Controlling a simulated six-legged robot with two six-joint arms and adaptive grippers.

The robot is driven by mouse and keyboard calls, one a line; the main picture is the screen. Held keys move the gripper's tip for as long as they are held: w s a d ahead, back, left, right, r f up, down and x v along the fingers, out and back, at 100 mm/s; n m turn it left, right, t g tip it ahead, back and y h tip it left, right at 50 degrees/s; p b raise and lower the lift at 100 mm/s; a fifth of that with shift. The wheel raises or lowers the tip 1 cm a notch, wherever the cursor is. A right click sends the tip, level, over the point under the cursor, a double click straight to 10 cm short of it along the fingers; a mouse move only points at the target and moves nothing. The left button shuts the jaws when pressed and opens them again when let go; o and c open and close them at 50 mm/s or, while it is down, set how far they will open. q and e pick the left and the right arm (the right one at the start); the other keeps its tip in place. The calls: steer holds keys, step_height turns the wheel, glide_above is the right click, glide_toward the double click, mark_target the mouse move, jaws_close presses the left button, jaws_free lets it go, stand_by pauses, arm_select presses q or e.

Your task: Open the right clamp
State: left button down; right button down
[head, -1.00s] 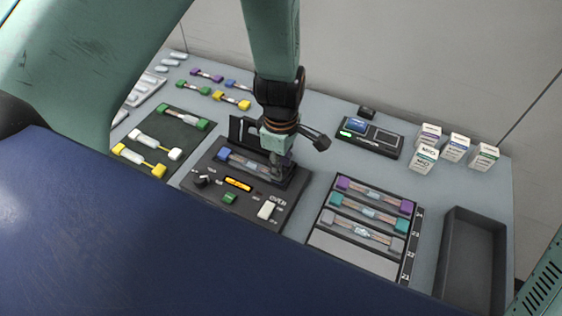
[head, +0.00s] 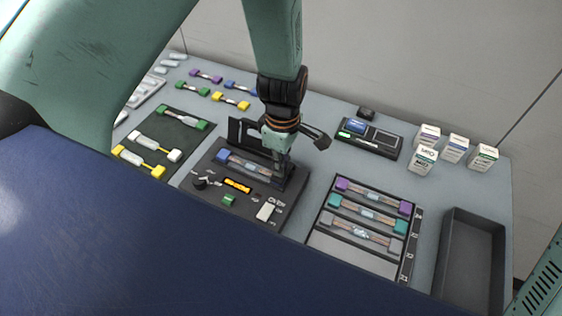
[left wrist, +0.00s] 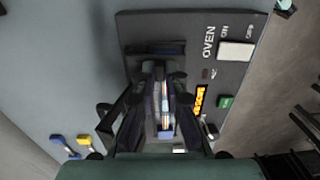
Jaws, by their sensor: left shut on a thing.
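The dark oven unit (head: 240,202) stands on the table with its dark lid (head: 236,131) standing up at the back. A fibre piece with a blue end (head: 223,155) lies in its slot; the left wrist view shows the fibre (left wrist: 165,105) running between my fingers. My left gripper (head: 279,170) is down at the right end of this slot, shut on the right clamp there. The clamp is mostly hidden by the fingers, so its angle cannot be told. The left gripper also shows in the left wrist view (left wrist: 161,75). My right gripper is not in view.
Right of the oven is a rack (head: 328,243) with purple, teal and grey fibre holders. Behind it are a small black device (head: 384,143) and several white boxes (head: 455,147). An empty dark bin (head: 472,255) stands at far right. A dark mat (head: 160,122) with fibres lies left.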

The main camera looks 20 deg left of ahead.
arm_select(q)
steer(key=shift+w+r+g+p, duration=0.35)
steer(key=shift+g+p, duration=0.2)
steer(key=shift+g, duration=0.25)
steer(key=shift+w+g, duration=0.25)
steer(key=shift+g, duration=0.35)
steer(key=shift+w+g+b, duration=0.35)
steer(key=shift+g+b, duration=0.35)
steer(key=shift+g, duration=0.2)
steer(key=shift+w+r+g+b, duration=0.25)
steer(key=shift+w+g+b, duration=0.1)
steer(key=shift+g+b, duration=0.7)
steer(key=shift+d, duration=0.1)
steer(key=c, duration=1.4)
jaws_free()
steer(key=shift+r, duration=0.1)
